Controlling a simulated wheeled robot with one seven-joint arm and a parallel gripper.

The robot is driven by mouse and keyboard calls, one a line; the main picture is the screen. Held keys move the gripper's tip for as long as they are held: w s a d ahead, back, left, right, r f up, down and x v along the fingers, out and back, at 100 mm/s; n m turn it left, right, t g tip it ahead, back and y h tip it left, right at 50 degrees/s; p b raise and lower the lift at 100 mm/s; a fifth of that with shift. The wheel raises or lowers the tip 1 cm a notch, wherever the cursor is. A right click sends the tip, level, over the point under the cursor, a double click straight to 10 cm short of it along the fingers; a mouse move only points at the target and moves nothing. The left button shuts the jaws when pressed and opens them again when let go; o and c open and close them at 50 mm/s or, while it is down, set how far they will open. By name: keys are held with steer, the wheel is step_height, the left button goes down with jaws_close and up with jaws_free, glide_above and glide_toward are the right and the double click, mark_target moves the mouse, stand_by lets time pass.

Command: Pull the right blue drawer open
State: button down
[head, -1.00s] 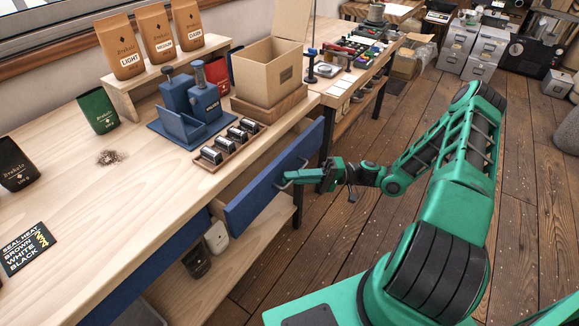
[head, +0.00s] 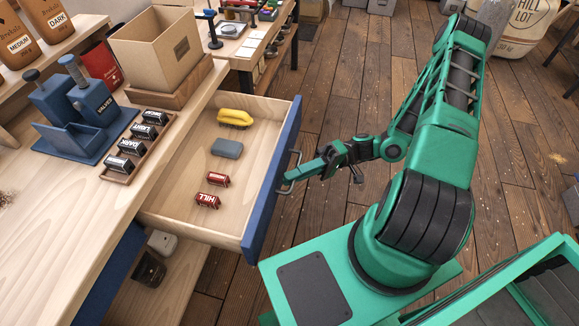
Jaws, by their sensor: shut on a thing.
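The right blue drawer (head: 272,190) stands far out from the wooden workbench (head: 75,225), and its inside shows. My gripper (head: 288,187) is shut on the drawer's metal handle (head: 295,165) at the right side of the blue front. In the drawer lie a yellow brush-like thing (head: 235,117), a grey-blue block (head: 227,148) and two red stamps (head: 207,200), one marked HILL. The fingertips are small in the head view.
A rack of black stamps (head: 130,165), a blue holder (head: 85,115) and an open cardboard box (head: 165,50) stand on the bench. A second bench (head: 235,50) is behind. Wooden floor (head: 340,90) is clear beyond the drawer.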

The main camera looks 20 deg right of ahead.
steer(key=shift+s+d+f, duration=0.15)
steer(key=shift+s+d, duration=0.05)
steer(key=shift+d, duration=0.05)
steer(key=c, duration=2.1)
jaws_free()
steer(key=shift+w, duration=0.1)
steer(key=shift+d, duration=0.1)
steer(key=d, duration=0.3)
steer(key=w+d+f, duration=0.1)
steer(key=d, duration=0.6)
steer(key=shift+w+d+f, duration=0.2)
steer(key=shift+w+d, duration=0.05)
steer(key=shift+w, duration=0.05)
